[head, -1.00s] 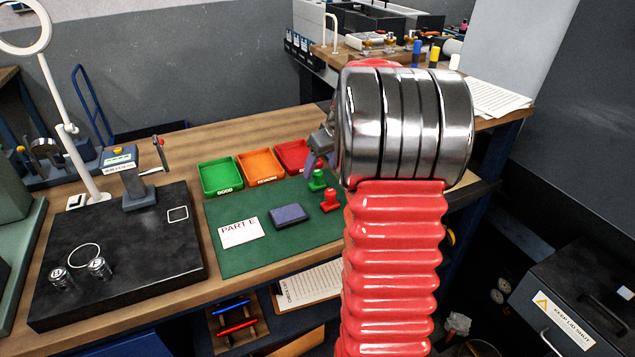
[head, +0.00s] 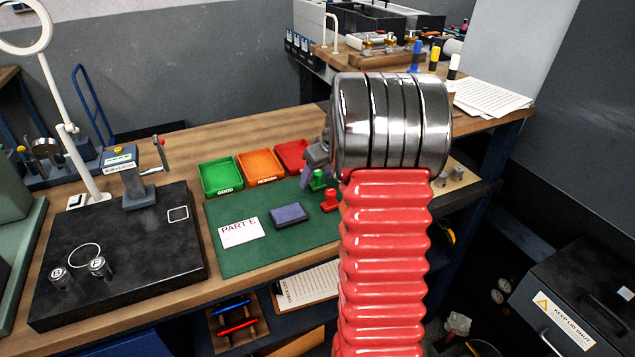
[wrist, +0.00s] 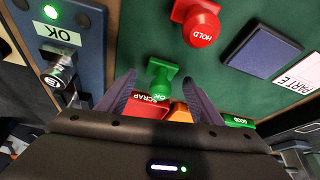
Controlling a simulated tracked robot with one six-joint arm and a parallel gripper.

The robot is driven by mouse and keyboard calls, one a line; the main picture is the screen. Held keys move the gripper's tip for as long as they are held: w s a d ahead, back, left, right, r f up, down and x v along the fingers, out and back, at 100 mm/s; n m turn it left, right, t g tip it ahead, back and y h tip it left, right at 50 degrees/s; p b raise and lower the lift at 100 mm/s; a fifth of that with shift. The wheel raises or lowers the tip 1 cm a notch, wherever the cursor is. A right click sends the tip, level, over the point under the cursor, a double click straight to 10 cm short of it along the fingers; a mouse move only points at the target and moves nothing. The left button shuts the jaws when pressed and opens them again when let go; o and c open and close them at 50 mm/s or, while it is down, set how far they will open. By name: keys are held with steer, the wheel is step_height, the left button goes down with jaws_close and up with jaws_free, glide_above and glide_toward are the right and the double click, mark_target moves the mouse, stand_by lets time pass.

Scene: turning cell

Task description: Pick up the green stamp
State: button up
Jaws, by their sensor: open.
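The green stamp (head: 317,180) stands on the green mat (head: 232,262) by the red tray, partly hidden by my gripper (head: 308,176) in the head view. In the wrist view the green stamp (wrist: 161,84), marked OK, shows between the two purple-grey fingertips of my gripper (wrist: 158,80). The fingers are open, with gaps to the stamp at both sides. I cannot tell whether the fingertips are level with its knob.
A red stamp (head: 330,201) marked HOLD stands close by. An ink pad (head: 288,215) and a PART E card (head: 240,232) lie on the mat. Green (head: 221,191), orange (head: 262,180) and red (head: 291,170) trays line its back edge. A blue fixture (wrist: 62,50) with an OK label is at the wrist view's left.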

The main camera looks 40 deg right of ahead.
mark_target(318, 171)
steer(key=shift+c, duration=0.3)
steer(key=c, duration=1.1)
step_height(318, 171, up, 10)
stand_by(0.6)
steer(key=o, duration=0.5)
steer(key=shift+c, duration=1.3)
